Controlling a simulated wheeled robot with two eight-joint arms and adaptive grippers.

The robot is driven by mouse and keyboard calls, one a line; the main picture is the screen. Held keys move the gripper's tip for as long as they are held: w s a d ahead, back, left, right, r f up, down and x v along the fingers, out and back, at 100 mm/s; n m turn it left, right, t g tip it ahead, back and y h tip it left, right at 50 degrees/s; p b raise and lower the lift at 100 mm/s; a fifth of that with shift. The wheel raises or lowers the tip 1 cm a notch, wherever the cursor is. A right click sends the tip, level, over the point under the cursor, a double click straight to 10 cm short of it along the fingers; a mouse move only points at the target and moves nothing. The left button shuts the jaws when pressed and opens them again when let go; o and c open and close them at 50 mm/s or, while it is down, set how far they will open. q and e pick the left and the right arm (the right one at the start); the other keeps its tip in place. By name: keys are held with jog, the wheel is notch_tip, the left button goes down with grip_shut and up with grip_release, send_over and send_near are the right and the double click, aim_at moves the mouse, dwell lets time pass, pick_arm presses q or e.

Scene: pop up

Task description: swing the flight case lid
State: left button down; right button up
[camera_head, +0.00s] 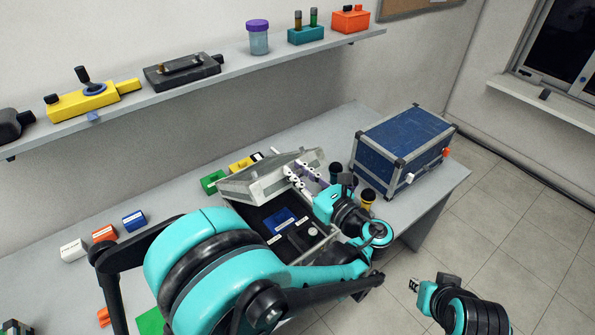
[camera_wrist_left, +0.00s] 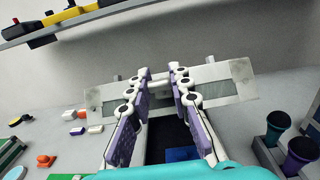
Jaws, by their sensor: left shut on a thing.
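The silver-edged flight case (camera_head: 320,243) stands on the table with its lid (camera_head: 250,181) raised part way. Its dark inside shows a blue piece and pale labels. My left gripper (camera_head: 299,176) is shut on the lid near its free edge. My left arm hides the front left of the case. My right gripper (camera_head: 413,285) hangs over the floor at lower right, away from the case, too small to tell its opening.
A closed blue case (camera_head: 402,142) stands at the table's right end. Dark and yellow-topped containers (camera_head: 367,197) stand between the two cases. Small coloured blocks (camera_head: 104,233) lie at left. A wall shelf (camera_head: 220,78) with several items runs above the table (camera_head: 175,200).

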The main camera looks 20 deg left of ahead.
pick_arm(q)
jog(key=shift+r, duration=0.1)
jog(key=w+a+r+g+h+p, duration=0.1)
jog(key=w+a+r+h+p, duration=0.1)
jog(key=w+a+r+p, duration=0.3)
jog(key=w+a+r+g+h+p, duration=0.2)
jog(key=w+a+r+p, duration=0.4)
jog(key=a+p, duration=0.3)
jog(key=shift+w+a+p, duration=0.3)
jog(key=shift+a, duration=0.75)
jog(key=c, duration=1.4)
grip_release()
jog(key=shift+f, duration=0.1)
jog(key=shift+o, duration=0.2)
